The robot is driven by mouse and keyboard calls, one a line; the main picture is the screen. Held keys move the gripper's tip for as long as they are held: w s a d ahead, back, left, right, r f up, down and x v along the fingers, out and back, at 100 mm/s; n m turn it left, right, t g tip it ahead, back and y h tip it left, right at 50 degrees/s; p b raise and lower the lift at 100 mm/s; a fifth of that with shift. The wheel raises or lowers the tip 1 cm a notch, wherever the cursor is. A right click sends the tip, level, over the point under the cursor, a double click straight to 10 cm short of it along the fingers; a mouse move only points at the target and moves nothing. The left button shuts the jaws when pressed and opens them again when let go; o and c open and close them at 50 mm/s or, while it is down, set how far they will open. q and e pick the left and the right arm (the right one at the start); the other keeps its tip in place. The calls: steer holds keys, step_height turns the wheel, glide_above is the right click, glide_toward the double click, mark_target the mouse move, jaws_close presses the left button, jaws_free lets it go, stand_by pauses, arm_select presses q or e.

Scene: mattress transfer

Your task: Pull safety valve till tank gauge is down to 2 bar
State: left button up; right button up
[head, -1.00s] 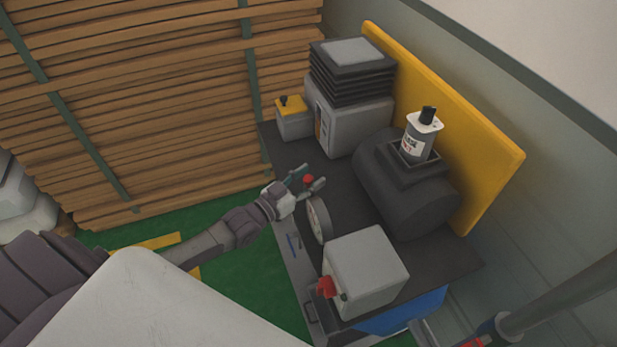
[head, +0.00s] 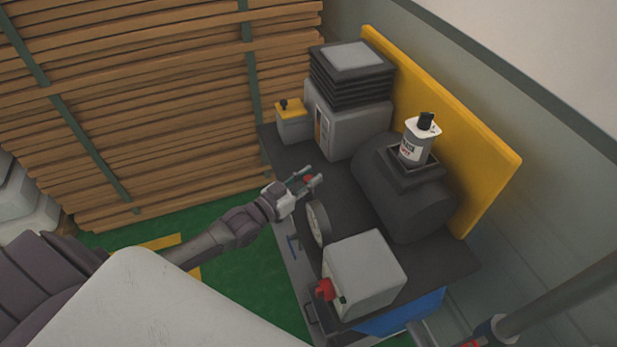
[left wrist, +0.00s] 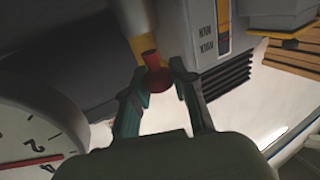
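The safety valve shows as a red knob (left wrist: 157,76) with a narrow neck in the left wrist view. It lies between the two green-grey fingertips of my left gripper (left wrist: 158,82). The fingers look spread around the knob; I cannot tell whether either touches it. In the head view my left gripper (head: 307,177) is over the near edge of the dark bench, with a bit of red between its fingers. The white round tank gauge (head: 318,223) stands just beside it. In the left wrist view the gauge (left wrist: 22,128) is cut off, showing numerals and a red needle. My right gripper is not visible.
The dark bench (head: 345,195) holds a dark tank (head: 405,190) with a white bottle (head: 415,145) on top, a grey machine (head: 350,115), and a grey box (head: 365,272) with a red switch. A yellow panel (head: 470,140) stands behind. Stacked planks (head: 150,100) rise on the left.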

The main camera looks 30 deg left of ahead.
arm_select(q)
steer(key=o, duration=0.5)
steer(key=shift+s+a, duration=0.2)
steer(key=shift+s, duration=0.25)
steer(key=v, duration=1.1)
